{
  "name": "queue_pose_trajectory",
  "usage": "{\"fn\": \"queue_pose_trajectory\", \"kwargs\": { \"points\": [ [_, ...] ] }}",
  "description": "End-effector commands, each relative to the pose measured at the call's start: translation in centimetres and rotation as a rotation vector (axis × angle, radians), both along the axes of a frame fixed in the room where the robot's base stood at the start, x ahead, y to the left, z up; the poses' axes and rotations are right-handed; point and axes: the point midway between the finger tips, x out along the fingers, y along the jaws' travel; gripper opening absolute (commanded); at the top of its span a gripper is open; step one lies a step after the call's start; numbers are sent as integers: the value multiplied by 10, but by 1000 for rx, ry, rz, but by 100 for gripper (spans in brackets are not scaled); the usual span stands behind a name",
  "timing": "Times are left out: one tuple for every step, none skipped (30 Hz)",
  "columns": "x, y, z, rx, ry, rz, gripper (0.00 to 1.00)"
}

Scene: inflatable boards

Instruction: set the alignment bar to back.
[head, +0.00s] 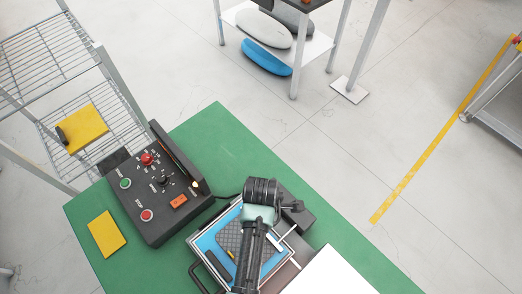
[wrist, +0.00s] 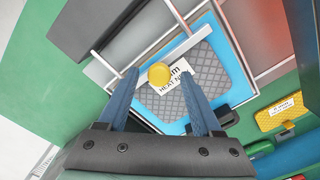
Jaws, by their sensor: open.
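In the wrist view, a pale grey bar (wrist: 195,39), which looks like the alignment bar, runs diagonally across a blue-edged plate with a grey quilted pad (wrist: 185,95). A white label reading "HEAT" lies by the knob, partly covered. In the head view, part of a pale bar (head: 286,236) shows beside my arm, which hides much of the blue plate (head: 208,241).
A black control box (head: 159,205) with several buttons stands left on the green table (head: 218,125). A yellow pad (head: 107,233) lies at its left. A wire rack (head: 70,88) stands at the far left. The table's upper part is clear.

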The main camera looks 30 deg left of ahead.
Motion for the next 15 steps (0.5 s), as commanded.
{"fn": "queue_pose_trajectory", "kwargs": {
  "points": [
    [0, 0, -2, 0, 0, 0, 66],
    [0, 0, -2, 0, 0, 0, 66],
    [0, 0, -3, 0, -1, 0, 66],
    [0, 0, -3, 0, -1, 0, 66],
    [0, 0, -3, 1, -2, 0, 66],
    [0, 0, -3, 1, -2, 0, 66],
    [0, 0, -3, 1, -2, -1, 66],
    [0, 0, -3, 1, -2, -1, 66],
    [0, 0, -3, 1, -2, 0, 66],
    [0, 0, -3, 0, -1, -1, 63],
    [0, 0, -3, 0, -1, -1, 57],
    [0, 0, -3, 0, -1, -1, 50],
    [0, 0, -3, 0, -1, -1, 45],
    [0, 0, -2, 0, -1, -1, 40],
    [0, 0, -2, 0, -1, -1, 32]
  ]
}}
